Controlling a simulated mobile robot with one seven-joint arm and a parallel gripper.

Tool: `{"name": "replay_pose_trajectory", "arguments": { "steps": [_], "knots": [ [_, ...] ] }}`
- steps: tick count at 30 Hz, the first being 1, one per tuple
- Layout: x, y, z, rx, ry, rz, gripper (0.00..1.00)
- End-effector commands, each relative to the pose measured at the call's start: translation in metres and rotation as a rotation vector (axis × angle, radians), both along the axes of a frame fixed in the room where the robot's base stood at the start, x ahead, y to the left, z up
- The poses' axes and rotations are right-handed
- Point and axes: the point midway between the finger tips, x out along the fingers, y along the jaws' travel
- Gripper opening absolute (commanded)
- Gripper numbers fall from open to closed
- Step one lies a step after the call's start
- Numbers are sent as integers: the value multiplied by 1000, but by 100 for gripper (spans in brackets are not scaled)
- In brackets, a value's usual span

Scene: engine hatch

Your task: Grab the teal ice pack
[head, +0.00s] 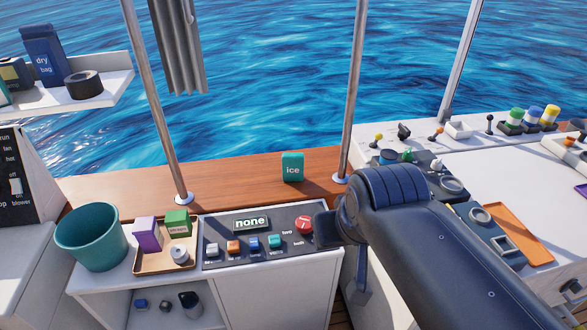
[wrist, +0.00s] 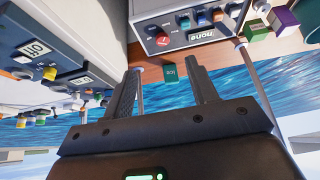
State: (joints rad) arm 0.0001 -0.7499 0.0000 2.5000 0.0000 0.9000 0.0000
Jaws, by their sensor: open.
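The teal ice pack (head: 292,167) stands upright on the brown wooden ledge, with the word "ice" on its front. In the wrist view the ice pack (wrist: 171,74) appears upside down, beyond my fingertips and in line with the gap between them. My gripper (wrist: 166,78) is open and empty, its two dark fingers spread apart. In the head view my dark arm reaches in from the lower right. Its end is to the right of and nearer than the ice pack, and the fingers are mostly hidden there.
A control panel (head: 258,238) with coloured switches and a red button lies in front of the ledge. Metal posts (head: 352,90) and (head: 156,110) stand either side of the ice pack. A teal bucket (head: 92,240) and a tray (head: 152,262) with boxes are at left.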

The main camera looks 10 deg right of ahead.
Motion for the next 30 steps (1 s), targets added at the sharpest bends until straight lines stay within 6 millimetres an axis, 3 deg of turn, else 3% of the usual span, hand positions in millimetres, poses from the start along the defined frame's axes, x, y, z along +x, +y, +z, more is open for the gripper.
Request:
{"name": "replay_pose_trajectory", "arguments": {
  "steps": [17, 25, 30],
  "knots": [
    [0, 0, 0, 0, 0, 0, 100],
    [3, 0, 2, 0, 1, -1, 100],
    [30, -1, 15, 5, 9, -11, 100]
  ]
}}
